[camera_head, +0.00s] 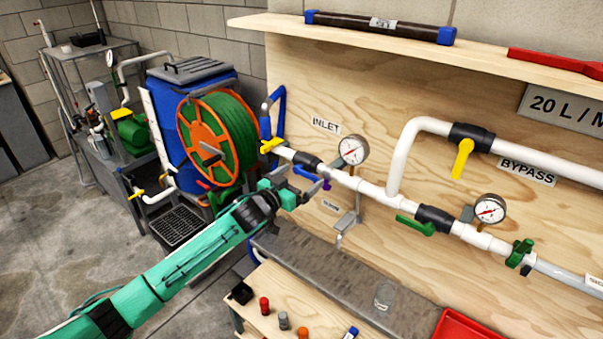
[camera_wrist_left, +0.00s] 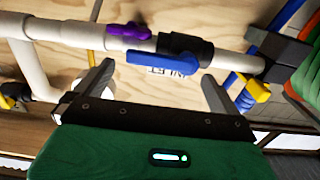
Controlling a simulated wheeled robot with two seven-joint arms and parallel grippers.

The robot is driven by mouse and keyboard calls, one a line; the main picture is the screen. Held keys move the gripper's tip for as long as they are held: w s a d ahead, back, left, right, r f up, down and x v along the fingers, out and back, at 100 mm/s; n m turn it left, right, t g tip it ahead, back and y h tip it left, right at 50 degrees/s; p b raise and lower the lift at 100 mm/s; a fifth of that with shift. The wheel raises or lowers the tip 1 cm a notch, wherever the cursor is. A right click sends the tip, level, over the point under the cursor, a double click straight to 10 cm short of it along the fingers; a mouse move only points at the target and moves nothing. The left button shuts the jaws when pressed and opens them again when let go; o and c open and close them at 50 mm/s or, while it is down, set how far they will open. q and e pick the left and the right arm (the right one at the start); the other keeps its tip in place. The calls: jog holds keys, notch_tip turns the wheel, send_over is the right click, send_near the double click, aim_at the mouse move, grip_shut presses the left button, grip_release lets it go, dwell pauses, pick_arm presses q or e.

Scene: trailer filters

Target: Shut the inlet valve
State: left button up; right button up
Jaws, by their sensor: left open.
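The inlet valve is a black body (camera_head: 308,161) on the white pipe by the INLET label (camera_head: 326,124). It also shows in the left wrist view (camera_wrist_left: 186,48). Its blue lever (camera_wrist_left: 162,61) points left there, roughly along the pipe. In the head view the blue lever (camera_head: 306,174) is partly hidden by my gripper. My left gripper (camera_head: 303,183) is open just in front of and below the valve. In the left wrist view its fingers (camera_wrist_left: 157,80) are spread, with the lever beyond and between them; I see no grip on it. My right gripper is not in view.
A purple lever (camera_wrist_left: 128,31) sits close beside the blue one. A yellow lever (camera_head: 272,145) is near the hose reel (camera_head: 217,140). A gauge (camera_head: 353,149), a green lever (camera_head: 416,225) and the yellow bypass lever (camera_head: 462,158) are to the right. A bench (camera_head: 285,285) stands below.

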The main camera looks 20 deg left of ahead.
pick_arm(q)
jog(key=shift+w+d, duration=0.25)
jog(key=shift+w, duration=0.4)
jog(key=shift+c, duration=0.2)
jog(key=c, duration=1.3)
